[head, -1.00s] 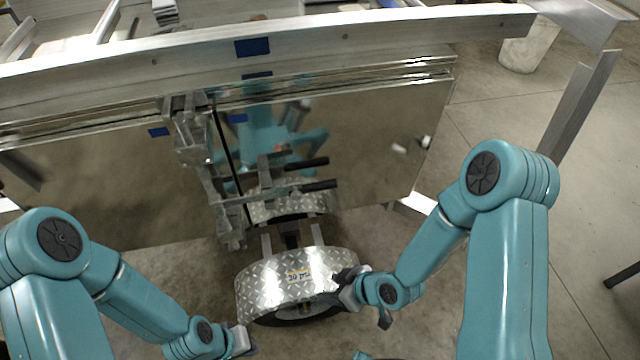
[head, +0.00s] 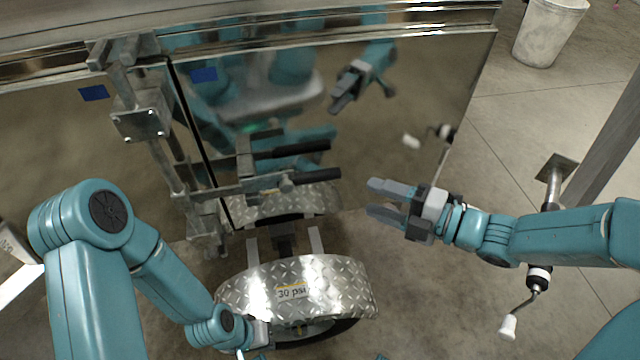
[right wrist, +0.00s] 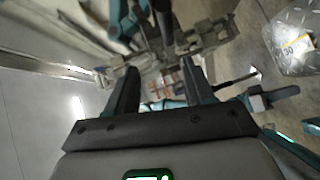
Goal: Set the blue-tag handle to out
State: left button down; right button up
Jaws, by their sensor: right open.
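A metal handle with a black grip (head: 315,177) points right from the upright latch rod on the trailer's mirror-like doors; its reflection shows just above. Blue patches show on the left door (head: 93,93) and the right door (head: 204,75); I cannot tell whether the right one is a reflection. My right gripper (head: 368,198) is open and empty, to the right of the grip and apart from it, fingers pointing left. The right wrist view shows its two dark fingers (right wrist: 162,88) spread, with blurred latch parts beyond. My left gripper (head: 262,338) is low by the fender, its jaws unclear.
A diamond-plate fender (head: 335,280) marked 30 psi sits over a wheel below the handle. A crank jack (head: 538,280) stands behind my right forearm. A white bin (head: 548,32) is at the far right. Open floor lies between the doors and the jack.

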aim_at(321, 180)
pick_arm(q)
notch_tip(321, 180, down, 5)
jog(key=b, duration=0.4)
pick_arm(e)
jog(key=shift+t, duration=0.3)
jog(key=x, duration=0.5)
jog(key=f+x, duration=0.1)
jog(key=x, duration=0.4)
jog(key=f+x, duration=0.1)
jog(key=x, duration=0.4)
jog(key=shift+w, duration=0.5)
pick_arm(q)
jog(key=shift+f, duration=0.1)
pick_arm(e)
jog(key=shift+f, duration=0.1)
grip_shut()
